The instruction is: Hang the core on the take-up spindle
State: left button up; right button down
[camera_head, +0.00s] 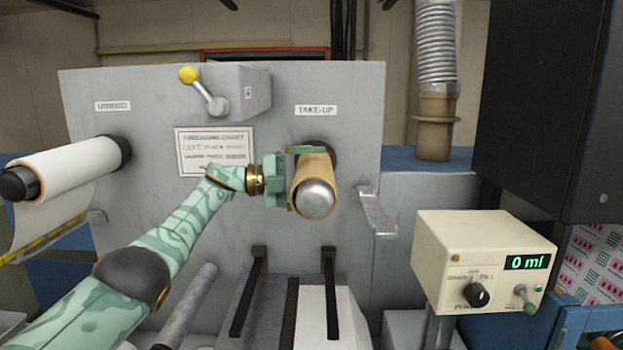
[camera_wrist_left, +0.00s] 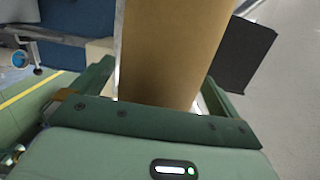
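The core (camera_head: 313,171), a brown cardboard tube, sits around the take-up spindle under the TAKE-UP label. The spindle's rounded metal end (camera_head: 317,198) shows at the core's near end. The rest of the spindle inside the core is hidden. My left gripper (camera_head: 303,172) reaches in from the left, with its fingers on either side of the core. In the left wrist view the core (camera_wrist_left: 170,55) fills the space between the fingers (camera_wrist_left: 160,72), which look closed on it. My right gripper is not in view.
A white roll (camera_head: 70,168) sits on another spindle at the left. A yellow-knobbed lever (camera_head: 200,88) stands above my left arm. A bracket (camera_head: 376,212) juts out right of the core. A cream control box (camera_head: 480,265) reading 0 ml stands at the lower right.

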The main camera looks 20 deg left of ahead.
pick_arm(q)
jog(key=b+v, duration=0.3)
jog(key=v, duration=1.3)
jog(key=shift+a+b, duration=0.25)
jog(key=shift+b, duration=0.05)
